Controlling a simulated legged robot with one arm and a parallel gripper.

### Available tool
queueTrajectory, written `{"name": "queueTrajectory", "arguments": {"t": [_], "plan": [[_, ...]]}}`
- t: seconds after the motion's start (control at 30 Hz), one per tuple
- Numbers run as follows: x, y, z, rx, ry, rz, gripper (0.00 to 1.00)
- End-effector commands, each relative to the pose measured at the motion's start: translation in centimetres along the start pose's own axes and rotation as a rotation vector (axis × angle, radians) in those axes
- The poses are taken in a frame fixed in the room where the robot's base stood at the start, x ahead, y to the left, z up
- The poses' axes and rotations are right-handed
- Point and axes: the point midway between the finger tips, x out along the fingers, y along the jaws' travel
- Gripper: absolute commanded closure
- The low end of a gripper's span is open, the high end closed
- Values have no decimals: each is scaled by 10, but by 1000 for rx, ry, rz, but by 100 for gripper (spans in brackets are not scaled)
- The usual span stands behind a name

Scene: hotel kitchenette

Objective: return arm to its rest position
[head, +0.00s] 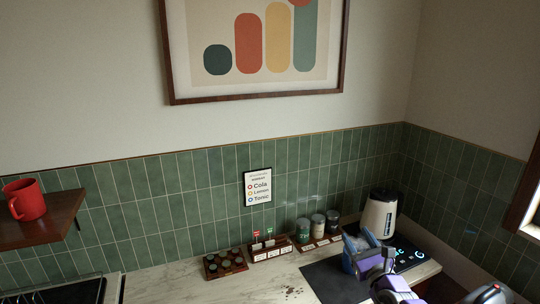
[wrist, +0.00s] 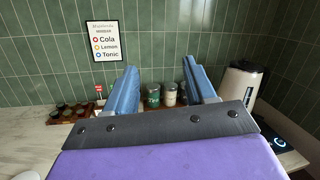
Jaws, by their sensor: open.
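My gripper (head: 358,254) is at the lower right of the head view, above the dark mat on the counter. In the wrist view its two blue fingers (wrist: 162,88) stand wide apart with nothing between them. Several jars (wrist: 168,93) show beyond the gap, apart from the fingers. My purple arm runs off the bottom right of the head view.
A white kettle (head: 379,213) stands right of my gripper, near a lit control panel (head: 410,259). Jars (head: 318,226) and a wooden tray (head: 225,274) line the tiled wall. A red mug (head: 25,200) sits on a shelf (head: 50,225) at left. The marble counter's (head: 165,284) left part is mostly clear.

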Motion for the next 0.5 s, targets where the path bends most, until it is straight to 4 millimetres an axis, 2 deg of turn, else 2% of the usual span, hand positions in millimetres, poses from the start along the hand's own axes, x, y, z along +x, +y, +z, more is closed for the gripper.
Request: {"name": "queueTrajectory", "arguments": {"t": [0.03,0.1,0.17,0.2,0.27,0.37,0.47,0.5], "plan": [[5,25,30,-57,-59,75,45],[6,60,64,-131,-135,179,45],[3,91,92,-196,-200,271,45],[-1,113,110,-238,-243,335,45],[-12,146,132,-302,-303,434,45],[-38,202,162,-416,-398,612,45],[-77,256,182,-536,-487,805,45],[-95,276,186,-586,-520,887,45]]}}
